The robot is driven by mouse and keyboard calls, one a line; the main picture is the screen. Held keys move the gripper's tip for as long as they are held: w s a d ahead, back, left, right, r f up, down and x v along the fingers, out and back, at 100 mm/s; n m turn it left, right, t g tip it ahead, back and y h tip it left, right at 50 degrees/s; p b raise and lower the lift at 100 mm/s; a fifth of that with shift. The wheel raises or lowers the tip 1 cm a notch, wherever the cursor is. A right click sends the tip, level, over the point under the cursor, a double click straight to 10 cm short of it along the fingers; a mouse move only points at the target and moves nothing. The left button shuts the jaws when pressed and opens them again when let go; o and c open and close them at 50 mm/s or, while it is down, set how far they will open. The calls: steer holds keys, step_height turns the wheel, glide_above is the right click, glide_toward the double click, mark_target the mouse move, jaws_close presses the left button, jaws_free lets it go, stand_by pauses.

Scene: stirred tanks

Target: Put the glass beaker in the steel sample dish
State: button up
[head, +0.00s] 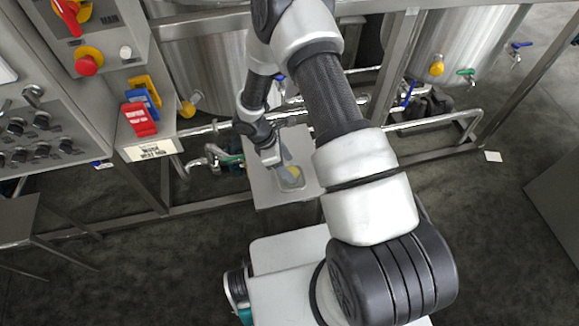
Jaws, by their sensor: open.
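My gripper (276,164) hangs over a small pale table (262,190) at the middle of the head view and is open. Just below and to the right of it is a small cluster with a greyish dish-like rim (292,187) and a yellowish patch. It is too small to tell the glass beaker and the steel sample dish apart there. I cannot tell whether the fingers touch anything. My arm covers the area to the right of the table.
Steel tanks (207,65) with pipes and coloured valves stand behind the table. A control cabinet (75,110) with knobs and red and yellow switches is at the left. A metal frame (190,208) runs beside the table.

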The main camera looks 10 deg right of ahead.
step_height(320, 180, up, 20)
steer(key=w+a+m+p, duration=0.1)
steer(key=a+m+p, duration=0.1)
steer(key=m, duration=0.1)
steer(key=s+d+r+m+t+y, duration=0.1)
steer(key=s+d+r+m, duration=0.1)
steer(key=r, duration=0.5)
steer(key=s+d+r+m+t, duration=0.1)
steer(key=s+d+r+m, duration=0.15)
steer(key=r, duration=0.45)
steer(key=s+a+r+m+t+y, duration=0.1)
steer(key=s+r+m+t+y, duration=0.3)
steer(key=s+r+m, duration=0.8)
steer(key=s+r+n+p, duration=0.3)
steer(key=r+p, duration=1.3)
steer(key=r, duration=0.3)
steer(key=shift+s+a, duration=0.15)
